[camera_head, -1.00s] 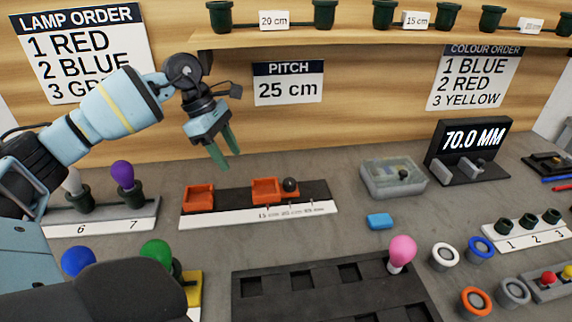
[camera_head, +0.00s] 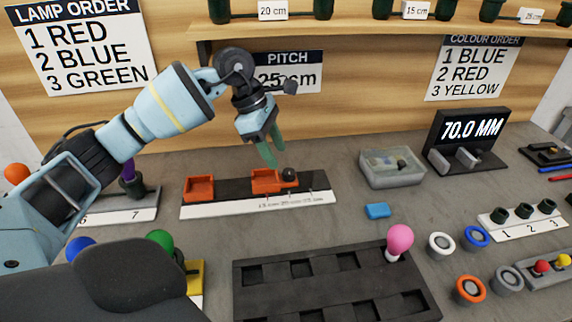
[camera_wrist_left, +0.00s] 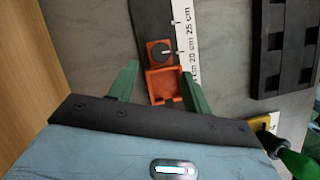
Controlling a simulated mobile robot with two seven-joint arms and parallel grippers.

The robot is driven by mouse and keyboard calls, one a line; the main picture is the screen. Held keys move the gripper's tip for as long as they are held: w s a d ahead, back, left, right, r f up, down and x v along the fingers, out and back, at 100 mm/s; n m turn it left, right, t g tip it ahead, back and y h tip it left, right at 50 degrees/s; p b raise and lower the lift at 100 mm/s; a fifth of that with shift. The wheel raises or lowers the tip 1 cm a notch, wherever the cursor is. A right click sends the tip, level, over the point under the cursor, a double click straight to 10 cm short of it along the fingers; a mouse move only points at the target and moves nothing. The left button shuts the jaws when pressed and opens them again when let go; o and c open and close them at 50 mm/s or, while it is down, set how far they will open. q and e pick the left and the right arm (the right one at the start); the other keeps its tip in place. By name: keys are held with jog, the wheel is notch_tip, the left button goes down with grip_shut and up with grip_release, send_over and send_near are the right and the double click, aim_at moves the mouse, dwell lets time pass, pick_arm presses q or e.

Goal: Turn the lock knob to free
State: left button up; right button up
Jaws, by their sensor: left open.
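The lock knob (camera_head: 289,175) is a small dark round knob at the right end of an orange sliding block (camera_head: 264,182). The block sits on a black rail with a white scale strip (camera_head: 290,202). In the left wrist view the knob (camera_wrist_left: 161,54) shows from above, with a light mark on its right side. My left gripper (camera_head: 274,156) is open and empty, above and behind the block, fingers pointing down. In the left wrist view its fingertips (camera_wrist_left: 160,72) lie either side of the block in the picture, apart from the knob. My right gripper is not in view.
A second orange block (camera_head: 199,189) sits at the rail's left end. A blue piece (camera_head: 377,211) and a clear-lidded box (camera_head: 392,167) lie to the right. A black tray (camera_head: 335,290) with a pink bulb (camera_head: 400,240) is in front. The wooden wall and shelf rise behind.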

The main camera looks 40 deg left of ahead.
aim_at(289, 171)
pick_arm(q)
jog(key=shift+d+x, duration=0.15)
jog(key=shift+x, duration=1.2)
jog(key=shift+d+x, duration=0.2)
jog(key=shift+x, duration=1.15)
jog(key=shift+w+r, duration=0.15)
jog(key=shift+w, duration=0.05)
jog(key=c, duration=1)
